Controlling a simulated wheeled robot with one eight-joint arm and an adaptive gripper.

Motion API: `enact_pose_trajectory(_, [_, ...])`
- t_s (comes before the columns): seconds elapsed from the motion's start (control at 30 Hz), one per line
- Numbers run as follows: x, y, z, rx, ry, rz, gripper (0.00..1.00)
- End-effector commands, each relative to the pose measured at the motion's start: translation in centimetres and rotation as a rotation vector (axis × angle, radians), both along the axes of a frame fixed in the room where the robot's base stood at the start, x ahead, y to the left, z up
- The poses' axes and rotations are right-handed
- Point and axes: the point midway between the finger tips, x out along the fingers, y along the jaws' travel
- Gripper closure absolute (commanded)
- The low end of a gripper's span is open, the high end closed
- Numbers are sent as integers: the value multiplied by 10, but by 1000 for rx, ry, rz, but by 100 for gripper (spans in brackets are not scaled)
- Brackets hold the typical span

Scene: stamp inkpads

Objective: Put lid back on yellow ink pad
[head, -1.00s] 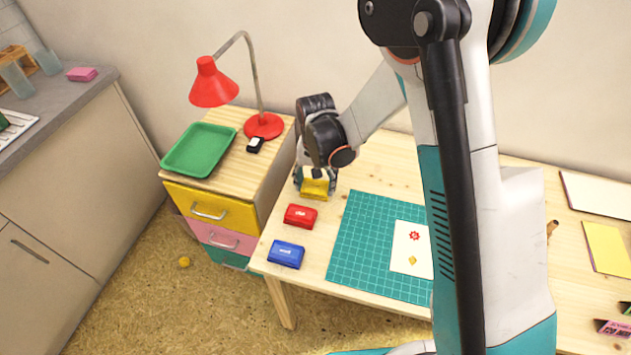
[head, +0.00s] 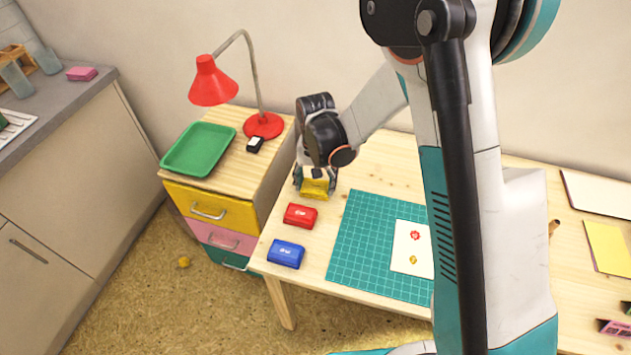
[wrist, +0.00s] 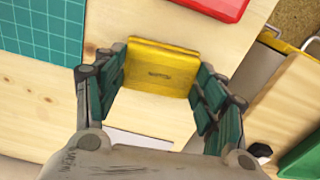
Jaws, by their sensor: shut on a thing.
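A yellow ink pad piece (head: 315,189) is at the left back of the wooden table, beyond the red pad. It also shows in the wrist view (wrist: 160,72) as a yellow block with a small dark mark on top. My gripper (head: 315,184) points down over it. In the wrist view its green-padded fingers (wrist: 160,85) stand on both sides of the yellow piece and are shut on it. I cannot tell whether this is the lid alone or lid and base together. The underside is hidden.
A red ink pad (head: 300,215) and a blue ink pad (head: 286,254) lie nearer the front. A green cutting mat (head: 370,210) with a stamped card (head: 405,262) is to the right. A drawer unit (head: 228,212) with a lamp (head: 263,125) and green tray (head: 170,160) stands left.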

Motion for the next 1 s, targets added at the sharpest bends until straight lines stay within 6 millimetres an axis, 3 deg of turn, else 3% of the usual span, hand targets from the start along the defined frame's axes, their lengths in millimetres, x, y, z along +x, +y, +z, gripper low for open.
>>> enact_pose_trajectory(0.17, [0,0,0,0,0,0,48])
enact_pose_trajectory(0.2, [0,0,0,0,0,0,26])
enact_pose_trajectory(0.27, [0,0,0,0,0,0,13])
enact_pose_trajectory(0.57, [0,0,0,0,0,0,12])
enact_pose_trajectory(0.63, [0,0,0,0,0,0,0])
enact_pose_trajectory(1.0, [0,0,0,0,0,0,0])
